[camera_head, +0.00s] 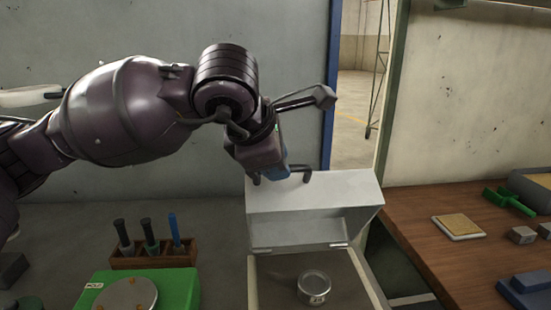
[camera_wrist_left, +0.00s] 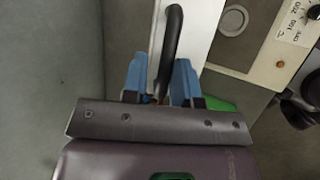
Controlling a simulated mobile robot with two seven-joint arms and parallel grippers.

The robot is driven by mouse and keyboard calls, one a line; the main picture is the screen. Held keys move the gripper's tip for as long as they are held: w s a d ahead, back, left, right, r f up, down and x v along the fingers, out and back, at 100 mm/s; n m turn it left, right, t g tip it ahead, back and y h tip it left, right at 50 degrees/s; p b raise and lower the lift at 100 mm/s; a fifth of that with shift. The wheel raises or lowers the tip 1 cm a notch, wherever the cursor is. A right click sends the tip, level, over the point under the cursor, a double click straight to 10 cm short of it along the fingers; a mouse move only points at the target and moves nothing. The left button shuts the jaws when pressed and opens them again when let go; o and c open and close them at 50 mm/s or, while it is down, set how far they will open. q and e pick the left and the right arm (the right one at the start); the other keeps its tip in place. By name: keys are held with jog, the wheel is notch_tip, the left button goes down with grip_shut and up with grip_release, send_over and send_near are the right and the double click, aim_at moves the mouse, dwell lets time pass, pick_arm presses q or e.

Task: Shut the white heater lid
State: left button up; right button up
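The white heater lid (camera_head: 315,192) stands raised at the back of the heater box (camera_head: 252,280), with the inside open to view. A round metal tin (camera_head: 313,287) sits in the box. In the left wrist view, a black handle (camera_wrist_left: 172,40) runs along the white lid (camera_wrist_left: 200,25). My left gripper (camera_head: 283,172) is at the top of the lid. Its blue fingers (camera_wrist_left: 160,82) stand on both sides of the handle, with a gap visible beside it. Their contact with the handle is hard to see. My right gripper is in neither view.
A wooden rack (camera_head: 152,258) with several upright tools and a green scale (camera_head: 175,288) stand left of the heater. A wooden bench (camera_head: 425,235) at right holds a green scoop (camera_head: 510,202) and blocks. A blue post (camera_head: 331,90) rises behind the lid.

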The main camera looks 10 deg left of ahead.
pick_arm(q)
jog(key=shift+o, duration=1)
jog(key=shift+r, duration=0.1)
jog(key=p+v, duration=0.1)
jog(key=v, duration=0.9)
jog(key=shift+s+a+r, duration=0.15)
jog(key=shift+s+r, duration=0.1)
